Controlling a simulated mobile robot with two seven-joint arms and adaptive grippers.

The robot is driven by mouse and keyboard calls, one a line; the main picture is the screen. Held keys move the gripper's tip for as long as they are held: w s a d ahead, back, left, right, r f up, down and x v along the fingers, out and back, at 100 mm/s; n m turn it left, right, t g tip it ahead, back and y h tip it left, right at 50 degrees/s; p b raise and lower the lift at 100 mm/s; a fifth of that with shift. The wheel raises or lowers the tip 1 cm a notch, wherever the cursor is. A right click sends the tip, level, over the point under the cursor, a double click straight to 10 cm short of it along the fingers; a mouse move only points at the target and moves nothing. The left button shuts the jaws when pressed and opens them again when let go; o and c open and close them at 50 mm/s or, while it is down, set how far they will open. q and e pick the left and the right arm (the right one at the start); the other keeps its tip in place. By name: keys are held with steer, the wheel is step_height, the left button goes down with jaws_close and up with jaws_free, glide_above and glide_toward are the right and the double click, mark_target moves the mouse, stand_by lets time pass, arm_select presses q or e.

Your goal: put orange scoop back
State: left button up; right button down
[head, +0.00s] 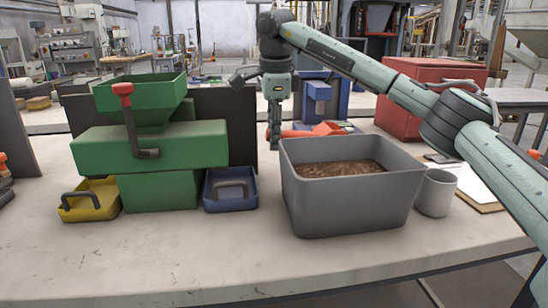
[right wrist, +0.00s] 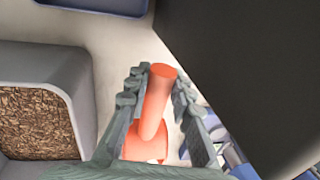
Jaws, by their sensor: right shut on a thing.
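The orange scoop (head: 326,129) is behind the grey bin (head: 350,211) in the head view, partly hidden by its rim. My right gripper (head: 274,143) points down just left of the scoop, behind the bin's left back corner. In the right wrist view, the scoop's handle (right wrist: 158,98) lies between the fingers of my right gripper (right wrist: 160,90), which is shut on it. I cannot tell whether the scoop touches the table. The bin holds brown pellets and also shows in the right wrist view (right wrist: 75,75). My left gripper is not in view.
A green machine (head: 150,150) stands at left with a yellow tray (head: 90,213) and a blue tray (head: 230,204) at its base. A dark panel (head: 240,120) stands left of my right gripper. A grey cup (head: 436,193) is right of the bin. The table front is clear.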

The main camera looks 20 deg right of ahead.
step_height(320, 180, down, 5)
steer(key=shift+f, duration=0.1)
stand_by(0.3)
steer(key=c, duration=1.3)
jaws_free()
steer(key=r, duration=0.4)
steer(key=s+r, duration=0.1)
steer(key=r, duration=0.3)
steer(key=s+r, duration=0.1)
steer(key=r, duration=0.3)
steer(key=shift+s+a, duration=0.15)
steer(key=shift+a, duration=0.25)
